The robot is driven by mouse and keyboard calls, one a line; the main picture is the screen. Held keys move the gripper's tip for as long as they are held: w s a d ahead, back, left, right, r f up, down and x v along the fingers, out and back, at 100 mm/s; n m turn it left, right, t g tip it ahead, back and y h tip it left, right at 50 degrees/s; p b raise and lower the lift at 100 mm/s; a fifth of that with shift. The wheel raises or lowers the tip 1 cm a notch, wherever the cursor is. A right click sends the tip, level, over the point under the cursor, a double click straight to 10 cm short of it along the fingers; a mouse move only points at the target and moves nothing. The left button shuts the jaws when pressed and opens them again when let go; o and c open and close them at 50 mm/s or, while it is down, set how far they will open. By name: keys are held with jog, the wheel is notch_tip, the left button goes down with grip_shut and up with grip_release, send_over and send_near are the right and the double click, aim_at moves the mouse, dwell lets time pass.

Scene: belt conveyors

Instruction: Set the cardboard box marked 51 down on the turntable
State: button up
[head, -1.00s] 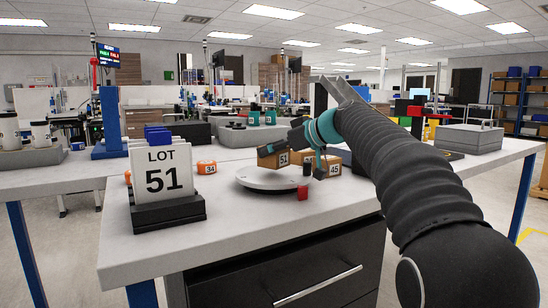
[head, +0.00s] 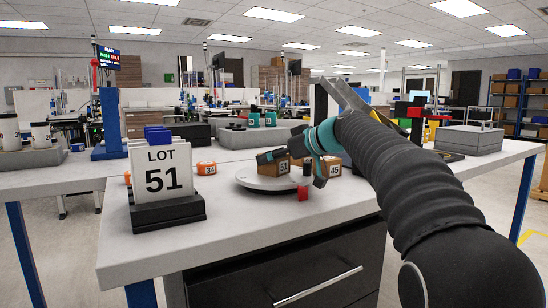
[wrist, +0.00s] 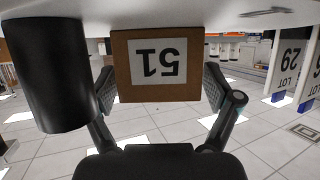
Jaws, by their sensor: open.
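The cardboard box marked 51 (head: 284,167) stands upright on the pale round turntable (head: 252,183), toward its back right. My gripper (head: 294,168) is open around the box, one finger on each side. In the wrist view the box (wrist: 156,82) appears upside down between the two open fingers (wrist: 158,90), with narrow gaps beside it. Its far edge meets the pale surface at the top of that view. Part of the box is hidden by my gripper in the head view.
A black cylinder (wrist: 45,75) stands close beside the box. A box marked 45 (head: 335,170) is to the right. An orange item marked 34 (head: 206,168) and a LOT 51 card (head: 165,172) are left.

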jog(key=shift+r, duration=0.2)
jog(key=v, duration=1.2)
jog(key=shift+b, duration=0.4)
